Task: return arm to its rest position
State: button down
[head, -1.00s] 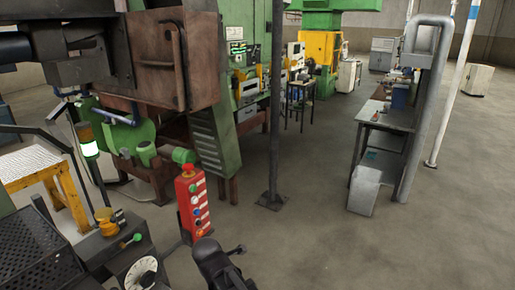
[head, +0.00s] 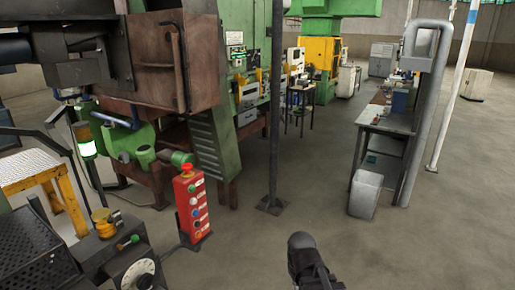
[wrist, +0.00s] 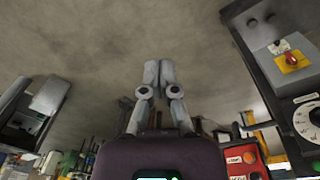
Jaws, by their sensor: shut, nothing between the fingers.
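My gripper (wrist: 158,78) shows in the wrist view with its two grey fingers together and nothing between them. It is over open concrete floor and touches nothing that I can see. In the head view a dark part of my arm (head: 307,262) stands up at the bottom edge, right of the red button box (head: 191,205). The gripper fingers cannot be made out in the head view.
A control desk with a white dial (head: 138,274) is at lower left; its dial also shows in the wrist view (wrist: 307,118). A dark post (head: 275,120) rises ahead. A grey workbench (head: 378,123) stands at right. The floor between is clear.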

jog(key=d+m, duration=0.1)
jog(key=s+d+m, duration=0.1)
jog(key=d, duration=0.1)
jog(key=d+m, duration=0.1)
jog(key=m, duration=0.1)
jog(key=shift+s+d+f+g, duration=0.3)
jog(key=shift+s+d+f, duration=0.05)
dwell(0.5)
